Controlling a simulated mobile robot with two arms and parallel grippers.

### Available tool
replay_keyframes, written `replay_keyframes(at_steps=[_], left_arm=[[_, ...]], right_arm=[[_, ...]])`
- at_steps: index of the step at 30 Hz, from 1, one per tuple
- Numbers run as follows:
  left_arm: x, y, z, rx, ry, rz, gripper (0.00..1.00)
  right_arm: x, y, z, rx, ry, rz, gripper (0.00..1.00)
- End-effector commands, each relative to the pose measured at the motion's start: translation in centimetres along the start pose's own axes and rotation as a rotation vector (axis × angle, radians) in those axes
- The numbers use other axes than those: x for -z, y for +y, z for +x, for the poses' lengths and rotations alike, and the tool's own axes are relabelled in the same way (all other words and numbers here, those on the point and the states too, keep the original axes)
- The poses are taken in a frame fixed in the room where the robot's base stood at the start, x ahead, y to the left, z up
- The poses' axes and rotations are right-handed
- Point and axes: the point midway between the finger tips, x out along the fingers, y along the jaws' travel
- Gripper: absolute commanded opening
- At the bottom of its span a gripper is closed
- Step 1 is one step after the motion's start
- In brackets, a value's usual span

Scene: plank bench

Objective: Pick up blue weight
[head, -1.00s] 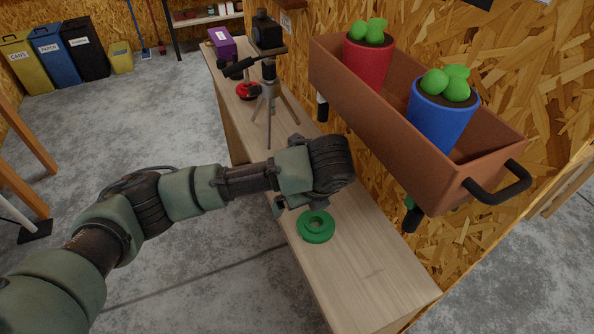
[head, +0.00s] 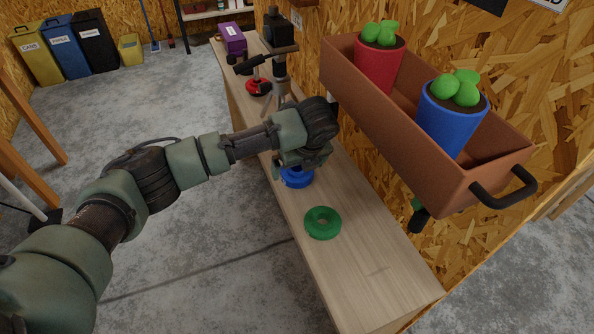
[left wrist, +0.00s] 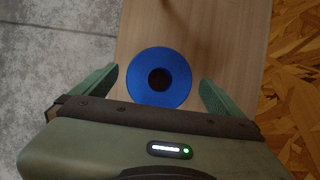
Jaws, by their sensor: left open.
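The blue weight (head: 297,178) is a round disc on the plank bench (head: 370,262), partly hidden under my left gripper in the head view. In the left wrist view the blue weight (left wrist: 158,78) shows as a full ring with a dark centre. My left gripper (left wrist: 158,88) is open, with one green finger on each side of the weight and a gap to each. It is above the weight; the exact height is hard to tell. In the head view the left gripper (head: 300,165) points down at the bench. My right gripper is not in view.
A green weight (head: 322,222) lies nearer on the bench. Farther back are a red weight (head: 258,87), a tripod (head: 278,70) and a purple box (head: 231,38). A brown planter (head: 400,115) with a red pot and a blue pot is on the right, above the bench.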

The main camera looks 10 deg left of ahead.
Motion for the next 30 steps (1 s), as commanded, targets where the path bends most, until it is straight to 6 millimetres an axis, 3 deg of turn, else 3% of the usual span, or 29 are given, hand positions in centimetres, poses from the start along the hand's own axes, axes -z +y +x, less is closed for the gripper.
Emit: replay_keyframes(at_steps=[3,10,20,30], left_arm=[[0.29,0.07,0.93,-0.002,0.002,0.003,1.0],[0.34,0.05,1.09,-0.001,0.002,0.003,0.97],[0.34,0.06,1.08,-0.002,0.002,0.003,0.06],[0.05,-0.06,0.71,0.003,-0.002,0.001,0.06]], right_arm=[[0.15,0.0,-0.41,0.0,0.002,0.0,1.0],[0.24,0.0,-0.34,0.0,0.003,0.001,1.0],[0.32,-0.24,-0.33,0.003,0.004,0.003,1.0],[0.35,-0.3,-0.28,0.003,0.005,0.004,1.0]])
